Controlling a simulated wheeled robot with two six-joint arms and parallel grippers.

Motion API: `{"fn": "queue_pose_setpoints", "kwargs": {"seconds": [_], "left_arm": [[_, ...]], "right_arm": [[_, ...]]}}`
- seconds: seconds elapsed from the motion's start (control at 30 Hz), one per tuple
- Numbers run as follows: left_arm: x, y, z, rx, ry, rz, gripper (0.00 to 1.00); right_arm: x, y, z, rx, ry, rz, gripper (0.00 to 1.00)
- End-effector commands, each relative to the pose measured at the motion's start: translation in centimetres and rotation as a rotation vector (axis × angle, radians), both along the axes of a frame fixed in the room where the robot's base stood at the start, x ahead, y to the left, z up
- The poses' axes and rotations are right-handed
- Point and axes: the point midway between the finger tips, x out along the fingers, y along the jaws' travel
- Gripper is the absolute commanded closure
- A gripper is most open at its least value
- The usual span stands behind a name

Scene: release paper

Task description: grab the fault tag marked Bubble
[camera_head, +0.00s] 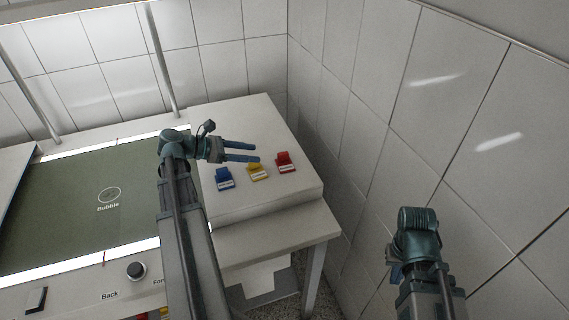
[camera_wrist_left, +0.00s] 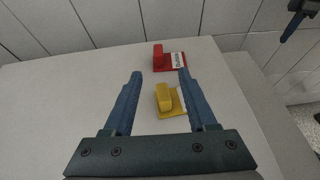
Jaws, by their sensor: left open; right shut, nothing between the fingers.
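Three fault tags stand in a row on a white box top: blue (camera_head: 224,178), yellow (camera_head: 257,172) and red (camera_head: 285,162). Their white labels are too small to read surely. The head view shows "Bubble" printed beside an oval on the green panel (camera_head: 60,200). My left gripper (camera_head: 257,153) is open and empty above the tags, fingers pointing right. In the left wrist view, the yellow tag (camera_wrist_left: 168,98) appears between its fingers, near the right one, and the red tag (camera_wrist_left: 168,57) lies beyond the fingertips. My right gripper (camera_wrist_left: 285,38) is shut and empty, away from the tags.
The white box (camera_head: 250,115) stands on a white table (camera_head: 290,240) beside the lit green panel. A tiled wall (camera_head: 350,110) closes off the right side. A knob (camera_head: 136,270) and a black switch (camera_head: 36,298) sit on the panel's front edge.

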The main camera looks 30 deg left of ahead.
Motion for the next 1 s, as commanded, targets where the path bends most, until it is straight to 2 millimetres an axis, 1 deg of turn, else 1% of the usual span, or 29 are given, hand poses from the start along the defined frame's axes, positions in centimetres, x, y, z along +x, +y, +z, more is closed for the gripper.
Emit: {"fn": "queue_pose_setpoints", "kwargs": {"seconds": [0.03,0.2,0.57,0.67,0.8,0.9,1.0], "left_arm": [[0.6,-0.7,-0.7,0.0,0.0,-0.004,0.43],[2.0,-1.9,-1.3,-0.001,0.001,-0.002,0.43],[2.7,-2.5,-1.5,0.0,0.0,-0.001,0.43],[3.5,-3.0,-1.8,0.0,0.0,-0.003,0.43],[5.1,-4.2,-2.4,0.0,0.0,-0.004,0.43],[5.9,-5.1,-3.0,0.001,0.001,-0.002,0.43],[6.3,-5.4,-3.0,0.001,0.0,-0.001,0.43]], "right_arm": [[0.0,0.0,-0.7,0.0,0.0,0.0,1.0],[0.0,0.0,-1.3,0.0,0.0,0.0,1.0],[0.0,0.0,-1.5,0.0,0.0,0.0,1.0],[0.0,0.0,-1.8,0.0,0.0,0.0,1.0],[0.0,0.0,-2.4,0.0,0.0,0.0,1.0],[0.0,0.0,-3.0,0.0,0.0,0.0,1.0],[0.0,0.0,-3.0,0.0,0.0,0.0,1.0]]}}
